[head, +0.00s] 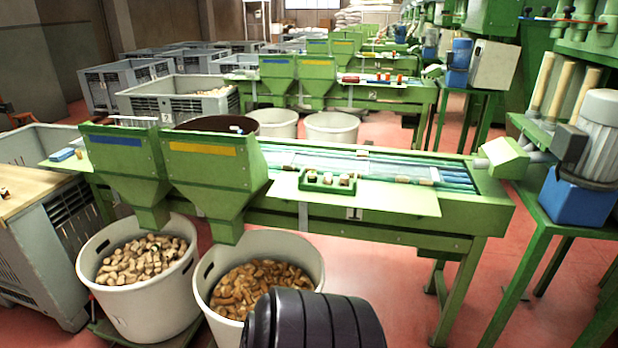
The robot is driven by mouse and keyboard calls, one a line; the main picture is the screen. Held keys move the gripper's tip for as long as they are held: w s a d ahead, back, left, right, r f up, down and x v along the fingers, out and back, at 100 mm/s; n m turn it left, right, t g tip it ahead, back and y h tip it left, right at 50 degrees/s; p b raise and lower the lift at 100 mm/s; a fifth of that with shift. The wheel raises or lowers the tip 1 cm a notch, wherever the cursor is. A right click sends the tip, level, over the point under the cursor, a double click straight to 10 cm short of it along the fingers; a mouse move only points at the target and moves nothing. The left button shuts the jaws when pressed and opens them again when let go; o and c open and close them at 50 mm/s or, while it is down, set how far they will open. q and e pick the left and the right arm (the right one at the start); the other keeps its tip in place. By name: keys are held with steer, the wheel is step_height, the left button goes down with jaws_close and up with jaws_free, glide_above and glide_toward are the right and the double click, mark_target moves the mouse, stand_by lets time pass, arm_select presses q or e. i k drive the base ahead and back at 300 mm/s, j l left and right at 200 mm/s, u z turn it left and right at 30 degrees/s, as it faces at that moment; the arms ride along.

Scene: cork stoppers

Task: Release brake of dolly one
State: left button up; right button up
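A green dolly (105,331) shows in part at the bottom left, under a white tub (145,305) filled with corks. I see no number on this dolly, and its brake cannot be made out. A second white tub (212,315), holding browner corks, stands to its right; its base is cut off by the frame edge and by a black ribbed part of mine. Neither of my grippers is in view.
A green sorting table (375,226) marked 1 has two hoppers (207,172) above the tubs. A grey crate (45,245) with a wooden top stands close at left. Machinery (583,200) is at right. Red floor (395,300) is open in front of the table.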

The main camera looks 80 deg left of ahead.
mark_target(91, 296)
steer(key=u, duration=2.5)
steer(key=i+j+u, duration=0.3)
steer(key=u, duration=0.15)
steer(key=i+j+u, duration=0.2)
steer(key=i+u, duration=0.55)
steer(key=u, duration=0.2)
steer(key=i+j, duration=0.05)
